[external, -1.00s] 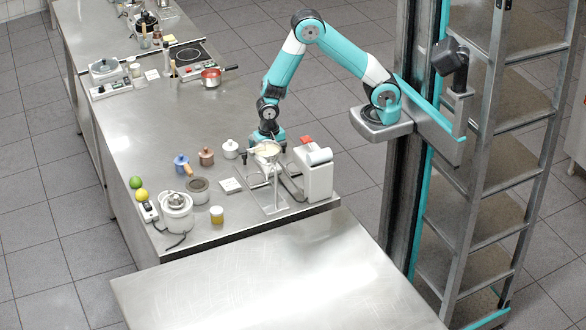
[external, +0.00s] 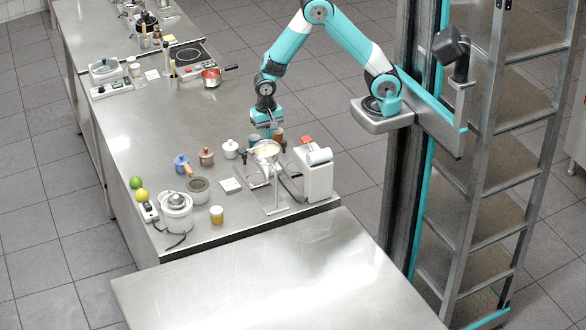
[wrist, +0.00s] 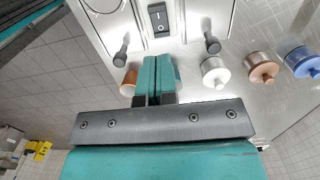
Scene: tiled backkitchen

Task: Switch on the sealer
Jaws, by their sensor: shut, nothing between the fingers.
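A dark rocker switch (wrist: 158,18) marked I and O sits on a pale panel (wrist: 178,38) at the top of the wrist view, with a black knob on each side. The knobs appear to match those of the metal stand with a pale top (external: 267,150). I cannot tell whether this stand or the white machine (external: 316,172) beside it is the sealer. My gripper (external: 268,134) is behind the stand, pointing down. In the wrist view its teal fingers (wrist: 158,72) are together and empty, appearing below the switch. Contact with the switch is not visible.
An orange-brown cup (wrist: 130,80) is close beside my fingers. A small white jar-like appliance (external: 176,212) is at the counter's front. The counter behind the pots is mostly clear.

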